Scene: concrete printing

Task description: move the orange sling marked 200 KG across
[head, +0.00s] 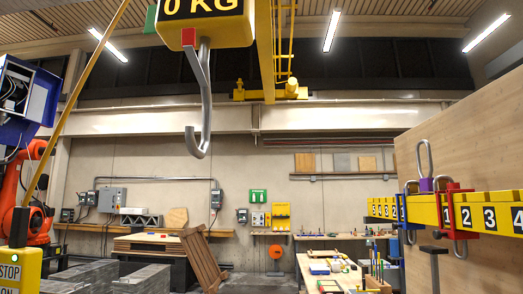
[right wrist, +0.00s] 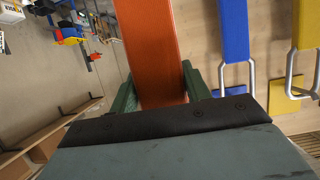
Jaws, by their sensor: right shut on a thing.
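An orange sling (right wrist: 148,35) shows as a flat strap in the right wrist view, running up out of the frame. My right gripper (right wrist: 160,92) has its green fingers on both sides of the strap and is shut on it. The strap's lower end is hidden behind the gripper body, and no 200 KG marking is visible. A grey crane hook (head: 204,110) hangs empty in the head view below a yellow block (head: 210,25) reading 0 KG. Neither gripper shows in the head view.
A blue sling (right wrist: 234,30) and a yellow sling (right wrist: 308,25), with metal loops, hang right of the orange one before a wooden panel. A numbered yellow beam (head: 480,212) at right carries a red clamp (head: 459,232) and a blue clamp (head: 401,212). An orange robot (head: 35,190) stands left.

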